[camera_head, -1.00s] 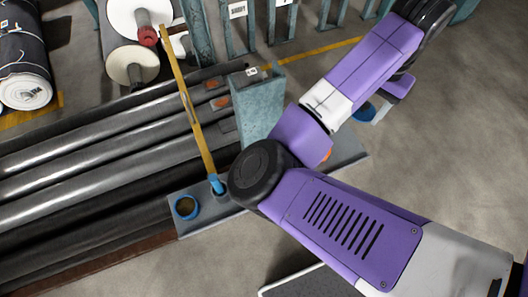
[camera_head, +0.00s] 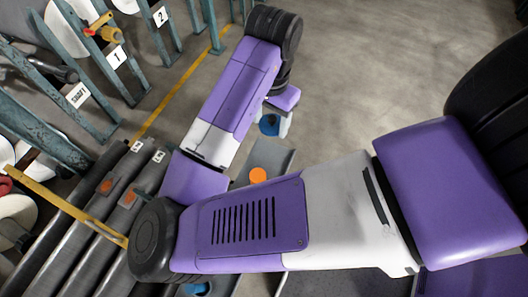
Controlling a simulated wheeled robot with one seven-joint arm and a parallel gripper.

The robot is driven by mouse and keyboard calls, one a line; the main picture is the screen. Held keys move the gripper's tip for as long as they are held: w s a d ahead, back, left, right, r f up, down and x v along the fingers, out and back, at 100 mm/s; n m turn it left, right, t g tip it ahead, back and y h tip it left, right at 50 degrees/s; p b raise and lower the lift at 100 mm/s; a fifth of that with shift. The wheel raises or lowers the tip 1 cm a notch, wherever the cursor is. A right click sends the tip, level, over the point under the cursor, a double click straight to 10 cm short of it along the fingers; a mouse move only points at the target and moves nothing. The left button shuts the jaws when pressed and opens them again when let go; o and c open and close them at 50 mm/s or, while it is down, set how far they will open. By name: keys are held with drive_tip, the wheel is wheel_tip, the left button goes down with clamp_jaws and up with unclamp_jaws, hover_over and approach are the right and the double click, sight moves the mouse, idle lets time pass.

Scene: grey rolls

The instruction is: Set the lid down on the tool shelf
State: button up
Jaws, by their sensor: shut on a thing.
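My gripper (camera_head: 277,124), small and partly hidden by my own wrist, hangs near the upper middle of the head view. It is shut on a round blue piece, the lid (camera_head: 267,126). Its fingertips are hard to make out. The grey tool shelf (camera_head: 281,160) lies just below it in the picture, with an orange disc (camera_head: 258,175) on it. My arm covers most of the shelf. I cannot tell the lid's height above the shelf or floor.
Long dark rolls (camera_head: 85,235) lie at the lower left, with a yellow bar (camera_head: 65,207) across them. Blue-green racks (camera_head: 100,60) with numbered labels stand at the upper left. The grey floor (camera_head: 380,70) at the upper right is open.

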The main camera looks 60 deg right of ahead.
sight(269, 157)
wheel_tip(269, 157, down, 16)
drive_tip(key=shift+r, duration=0.25)
drive_tip(key=shift+f, duration=0.15)
drive_tip(key=o, duration=1.4)
drive_tip(key=shift+c, duration=0.2)
